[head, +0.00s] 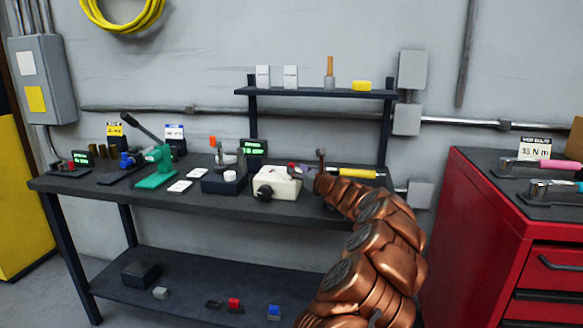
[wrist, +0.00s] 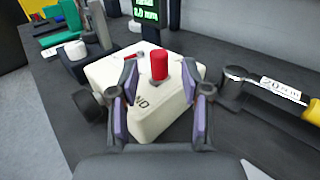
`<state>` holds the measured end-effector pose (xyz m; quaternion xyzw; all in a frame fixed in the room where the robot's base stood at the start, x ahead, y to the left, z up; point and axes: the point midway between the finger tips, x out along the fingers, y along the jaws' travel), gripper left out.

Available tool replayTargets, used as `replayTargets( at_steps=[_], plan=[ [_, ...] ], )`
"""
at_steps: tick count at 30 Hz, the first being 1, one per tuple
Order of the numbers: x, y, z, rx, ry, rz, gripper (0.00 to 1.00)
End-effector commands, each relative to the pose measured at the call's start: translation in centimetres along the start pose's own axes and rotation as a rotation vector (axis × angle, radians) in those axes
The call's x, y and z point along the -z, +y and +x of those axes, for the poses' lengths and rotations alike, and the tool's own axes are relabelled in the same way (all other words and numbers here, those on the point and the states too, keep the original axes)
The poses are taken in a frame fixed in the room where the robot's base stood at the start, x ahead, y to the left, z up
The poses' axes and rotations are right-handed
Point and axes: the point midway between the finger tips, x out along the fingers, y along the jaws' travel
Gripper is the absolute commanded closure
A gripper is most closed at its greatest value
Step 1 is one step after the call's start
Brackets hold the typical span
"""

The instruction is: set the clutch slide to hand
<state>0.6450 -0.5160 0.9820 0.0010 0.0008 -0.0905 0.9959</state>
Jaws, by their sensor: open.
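The cream valve actuator box (head: 275,184) stands on the dark workbench and fills the middle of the wrist view (wrist: 165,117). An upright red peg (wrist: 159,66), apparently the clutch slide's handle, rises from its top. Dark letters, partly hidden, are on the top near my left finger. A black round knob (wrist: 92,106) is on the box's left side. My gripper (wrist: 160,80) is open above the box, its fingers on either side of the red peg, with gaps showing. In the head view my gripper (head: 312,172) hides the box's right part.
A torque wrench with a yellow handle (head: 355,173) lies close to the right of the box. A dark block with a white knob (head: 230,176) and a green-lit display (head: 254,147) are on the left and behind. A shelf (head: 320,92) is above the back edge.

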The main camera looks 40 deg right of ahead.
Motion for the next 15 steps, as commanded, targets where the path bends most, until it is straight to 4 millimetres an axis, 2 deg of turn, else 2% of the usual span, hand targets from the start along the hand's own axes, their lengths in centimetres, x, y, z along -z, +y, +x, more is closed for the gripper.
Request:
replayTargets(
  at_steps=[6,15],
  plan=[
    [0.0,0.1,2.3,-0.001,0.002,-0.002,0.53],
    [-0.1,0.1,4.0,0.000,-0.001,-0.003,0.53]
  ],
)
